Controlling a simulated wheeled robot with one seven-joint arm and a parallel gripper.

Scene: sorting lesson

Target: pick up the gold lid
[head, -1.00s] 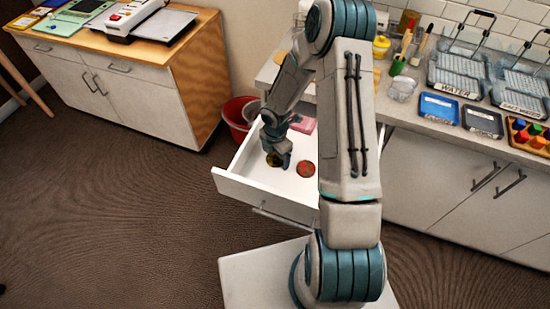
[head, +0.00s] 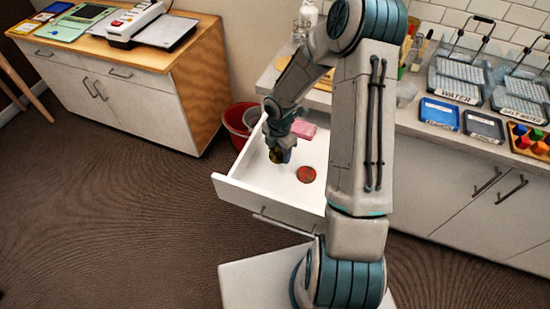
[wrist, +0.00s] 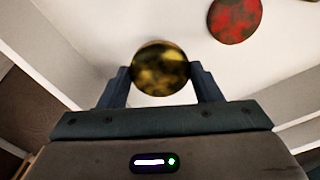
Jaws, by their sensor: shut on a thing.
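The gold lid (wrist: 160,68) is round with dark mottling and sits between the two fingers of my gripper (wrist: 162,82) in the wrist view. My gripper is shut on it. In the head view my gripper (head: 280,155) is over the open white drawer, and the gold lid (head: 275,156) shows as a small dark gold patch at its fingertips. The lid looks raised above the drawer floor, though the exact gap is hard to tell.
A red mottled disc (head: 306,174) lies in the open drawer (head: 240,192); the disc also shows in the wrist view (wrist: 234,18). A pink item (head: 303,129) lies at the drawer's back. A red bin (head: 238,120) stands left of the drawer. The counter above holds trays (head: 439,112).

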